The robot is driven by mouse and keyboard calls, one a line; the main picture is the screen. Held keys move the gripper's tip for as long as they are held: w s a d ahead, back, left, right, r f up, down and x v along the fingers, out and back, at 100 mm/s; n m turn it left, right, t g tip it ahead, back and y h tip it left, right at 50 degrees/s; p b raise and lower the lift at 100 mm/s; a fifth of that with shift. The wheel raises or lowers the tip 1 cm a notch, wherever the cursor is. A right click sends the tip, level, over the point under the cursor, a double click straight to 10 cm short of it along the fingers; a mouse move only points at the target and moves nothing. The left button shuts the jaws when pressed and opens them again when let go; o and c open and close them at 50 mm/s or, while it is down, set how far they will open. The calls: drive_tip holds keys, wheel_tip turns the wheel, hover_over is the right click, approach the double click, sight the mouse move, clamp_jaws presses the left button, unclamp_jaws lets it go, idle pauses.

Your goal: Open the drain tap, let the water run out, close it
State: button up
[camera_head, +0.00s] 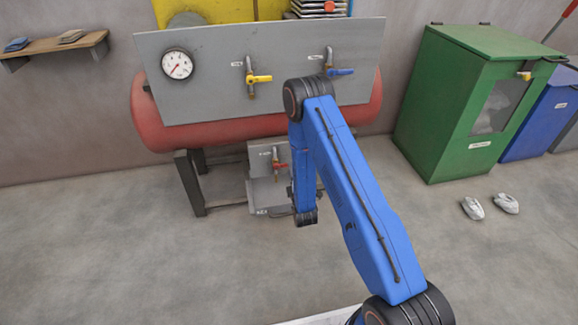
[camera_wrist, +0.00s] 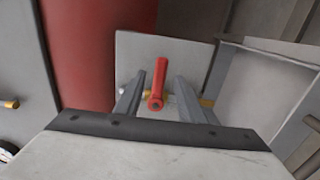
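The drain tap has a red handle (camera_head: 279,165) on a small grey plate (camera_head: 259,153) low under the red tank (camera_head: 235,133). In the wrist view the red handle (camera_wrist: 158,85) sticks out between the two fingers of my gripper (camera_wrist: 158,92). The fingers are apart, with a gap on each side of the handle, so my gripper is open around it. In the head view my arm hides most of the gripper. I see no running water.
A grey panel (camera_head: 210,90) above carries a gauge (camera_head: 177,64), a yellow-handled valve (camera_head: 258,79) and a blue-handled valve (camera_head: 341,72). A dark stand leg (camera_head: 190,185) is left of the tap. A green cabinet (camera_head: 440,120) stands right. Floor in front is clear.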

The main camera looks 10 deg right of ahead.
sight(285, 165)
drive_tip(key=shift+w, duration=2.4)
clamp_jaws()
